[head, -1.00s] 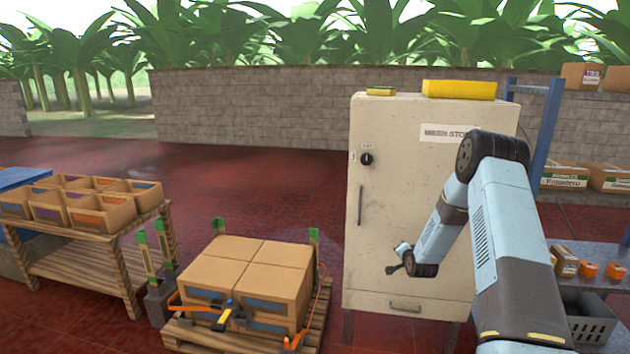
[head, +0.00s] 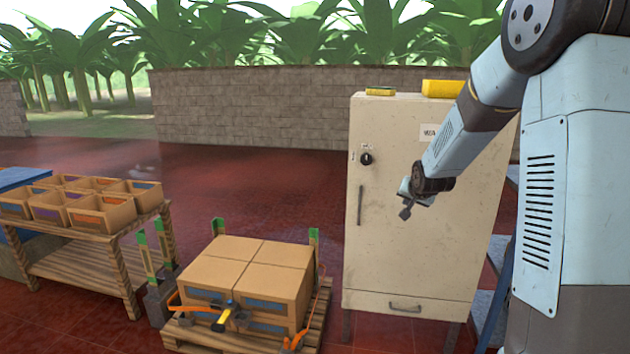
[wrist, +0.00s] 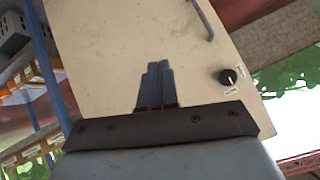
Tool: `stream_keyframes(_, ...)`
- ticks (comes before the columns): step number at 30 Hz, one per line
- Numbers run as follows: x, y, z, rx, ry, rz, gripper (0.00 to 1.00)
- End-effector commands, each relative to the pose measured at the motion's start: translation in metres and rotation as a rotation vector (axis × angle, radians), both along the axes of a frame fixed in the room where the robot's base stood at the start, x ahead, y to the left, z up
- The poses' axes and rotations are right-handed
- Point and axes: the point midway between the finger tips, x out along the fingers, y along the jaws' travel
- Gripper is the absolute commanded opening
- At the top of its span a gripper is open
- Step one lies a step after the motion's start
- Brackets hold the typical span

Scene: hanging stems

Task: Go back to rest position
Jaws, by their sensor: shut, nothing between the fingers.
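My gripper (head: 405,213) is in front of the cream cabinet (head: 383,262) in the head view, pointing down and left, with nothing held. In the wrist view my gripper (wrist: 158,66) shows its two fingers pressed together, with the cabinet (wrist: 110,45) behind them. The cabinet door is closed.
A pallet (head: 321,322) with cardboard boxes (head: 280,260) and strapping tools stands left of the cabinet. A wooden table (head: 85,262) with open cartons (head: 105,212) is at far left. Yellow items (head: 443,88) lie on the cabinet top. Red floor (head: 255,165) is clear toward the wall.

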Motion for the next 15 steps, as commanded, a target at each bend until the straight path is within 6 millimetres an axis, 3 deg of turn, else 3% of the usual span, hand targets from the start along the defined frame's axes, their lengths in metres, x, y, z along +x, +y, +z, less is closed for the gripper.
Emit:
stream_keyframes(1, -0.013, 0.003, 0.014, -0.017, 0.009, 0.009, 0.0)
stream_keyframes(6, -0.059, 0.01, 0.048, -0.068, 0.058, 0.037, 0.0)
stream_keyframes(15, -0.147, 0.022, 0.094, -0.143, 0.145, 0.096, 0.0)
